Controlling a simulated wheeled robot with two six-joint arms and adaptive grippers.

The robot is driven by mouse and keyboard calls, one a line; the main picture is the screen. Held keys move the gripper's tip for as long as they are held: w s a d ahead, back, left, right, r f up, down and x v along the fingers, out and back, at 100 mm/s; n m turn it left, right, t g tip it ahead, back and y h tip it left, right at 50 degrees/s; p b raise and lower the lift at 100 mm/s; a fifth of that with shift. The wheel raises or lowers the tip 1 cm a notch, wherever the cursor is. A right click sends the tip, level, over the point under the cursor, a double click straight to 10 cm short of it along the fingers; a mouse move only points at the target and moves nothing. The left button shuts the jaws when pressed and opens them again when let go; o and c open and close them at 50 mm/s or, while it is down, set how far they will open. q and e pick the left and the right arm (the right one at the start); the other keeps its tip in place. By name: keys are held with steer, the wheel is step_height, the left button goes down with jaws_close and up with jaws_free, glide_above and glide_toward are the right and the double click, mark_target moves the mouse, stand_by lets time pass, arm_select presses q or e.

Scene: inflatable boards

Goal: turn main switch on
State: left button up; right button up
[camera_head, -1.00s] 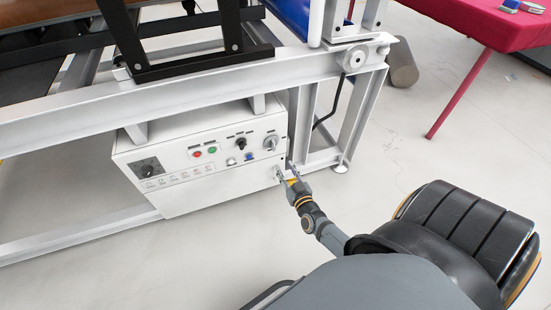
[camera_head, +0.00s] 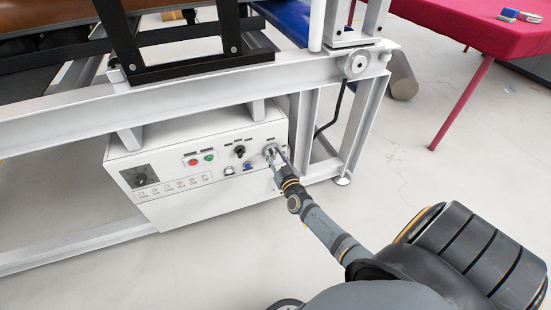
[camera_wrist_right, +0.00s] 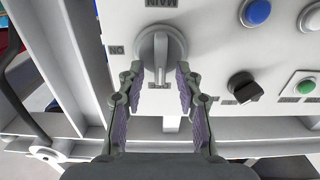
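The main switch (camera_wrist_right: 161,44) is a grey rotary knob with a bar-shaped handle, on the white control box (camera_head: 160,212). In the right wrist view, which shows the panel upside down, MAIN is printed beside it and an ON label lies to its left. In the head view the switch (camera_head: 269,149) is at the panel's upper right, partly covered by my gripper. My right gripper (camera_wrist_right: 160,72) is open, with one finger on each side of the handle's end and visible gaps between. It also shows at the panel in the head view (camera_head: 274,156). My left gripper is not in view.
Near the switch are a black selector (camera_wrist_right: 243,88), a blue button (camera_wrist_right: 257,11) and a green button (camera_wrist_right: 305,87). A red button (camera_head: 193,161) and a black dial (camera_head: 140,175) are further left. A white frame beam (camera_head: 190,98) runs above the box.

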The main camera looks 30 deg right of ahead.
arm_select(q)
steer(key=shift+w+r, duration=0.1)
arm_select(e)
steer(key=shift+w, duration=0.1)
jaws_close()
steer(key=shift+m, duration=0.3)
arm_select(q)
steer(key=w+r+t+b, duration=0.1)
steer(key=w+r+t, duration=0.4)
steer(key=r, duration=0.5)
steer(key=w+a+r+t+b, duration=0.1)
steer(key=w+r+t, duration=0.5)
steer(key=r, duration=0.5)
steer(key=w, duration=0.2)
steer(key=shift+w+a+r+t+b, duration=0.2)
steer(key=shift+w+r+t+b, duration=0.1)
steer(key=shift+b, duration=0.05)
arm_select(e)
steer(key=m, duration=0.5)
steer(key=d+f+m, duration=0.1)
steer(key=m, duration=1.1)
steer(key=shift+s+d+f, duration=0.15)
steer(key=shift+s+f, duration=0.05)
steer(key=shift+f, duration=0.05)
